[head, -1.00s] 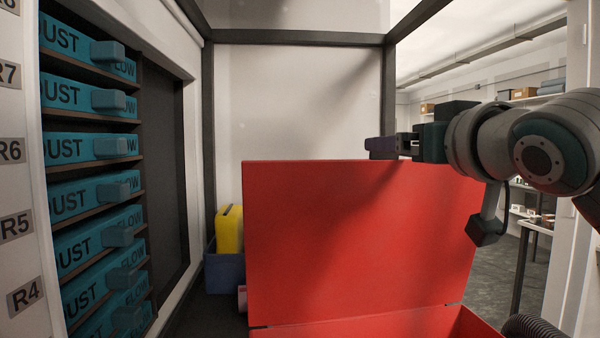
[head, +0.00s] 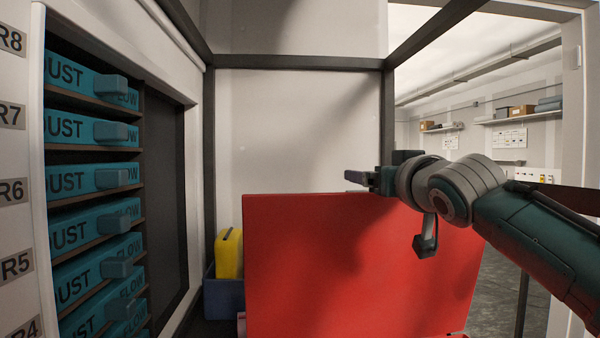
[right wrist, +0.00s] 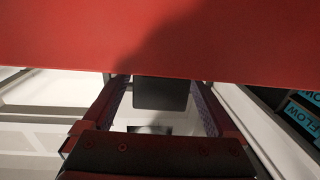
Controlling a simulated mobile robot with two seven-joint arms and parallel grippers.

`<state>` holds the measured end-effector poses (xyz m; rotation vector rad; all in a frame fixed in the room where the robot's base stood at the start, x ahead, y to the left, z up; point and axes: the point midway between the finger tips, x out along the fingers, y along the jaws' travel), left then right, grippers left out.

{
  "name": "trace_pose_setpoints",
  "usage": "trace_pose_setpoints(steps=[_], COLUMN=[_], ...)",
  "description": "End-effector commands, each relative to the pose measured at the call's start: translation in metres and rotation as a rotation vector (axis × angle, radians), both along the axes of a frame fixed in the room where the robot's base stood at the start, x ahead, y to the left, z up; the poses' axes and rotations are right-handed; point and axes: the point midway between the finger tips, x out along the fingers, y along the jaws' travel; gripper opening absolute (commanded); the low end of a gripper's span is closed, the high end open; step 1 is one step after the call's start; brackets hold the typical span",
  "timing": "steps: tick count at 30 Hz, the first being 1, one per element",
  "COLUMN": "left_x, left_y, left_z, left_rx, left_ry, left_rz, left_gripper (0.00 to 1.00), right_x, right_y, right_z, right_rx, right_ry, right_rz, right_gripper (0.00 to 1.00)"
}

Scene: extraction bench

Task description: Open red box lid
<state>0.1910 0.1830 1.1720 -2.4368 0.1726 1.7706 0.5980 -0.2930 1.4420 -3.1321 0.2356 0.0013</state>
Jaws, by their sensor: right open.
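The red box lid (head: 350,265) stands raised, nearly upright, as a large flat panel at the lower middle of the head view. The box body below it is almost wholly out of view. My right gripper (head: 360,179) is just above the lid's top edge, pointing left. In the right wrist view the open, empty right gripper (right wrist: 160,92) has its two fingers apart, and the red lid (right wrist: 160,40) fills the top of the picture. I cannot tell whether the fingers touch the lid. My left gripper is not in view.
A rack of teal drawers (head: 95,180) stands at the left. A yellow container (head: 229,253) sits in a blue bin (head: 224,297) left of the lid. Dark frame posts (head: 387,120) border the bench. A pale wall is behind, and a room with shelves opens at the right.

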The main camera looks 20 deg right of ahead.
Motion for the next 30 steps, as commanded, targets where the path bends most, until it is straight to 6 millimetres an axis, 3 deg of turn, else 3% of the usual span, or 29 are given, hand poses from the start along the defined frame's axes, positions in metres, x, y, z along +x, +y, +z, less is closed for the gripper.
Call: trace_pose_setpoints(steps=[9, 30], left_x=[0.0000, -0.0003], left_y=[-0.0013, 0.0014], left_z=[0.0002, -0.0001], left_rx=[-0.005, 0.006], left_ry=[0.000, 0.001], left_rz=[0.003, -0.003], left_gripper=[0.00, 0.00], right_x=[0.0010, 0.0009], right_y=[0.0000, -0.0001], right_z=[0.0003, 0.0002], right_rx=[0.000, -0.001], right_ry=[-0.001, -0.001], right_rz=[0.000, 0.000], right_gripper=[0.90, 0.12])
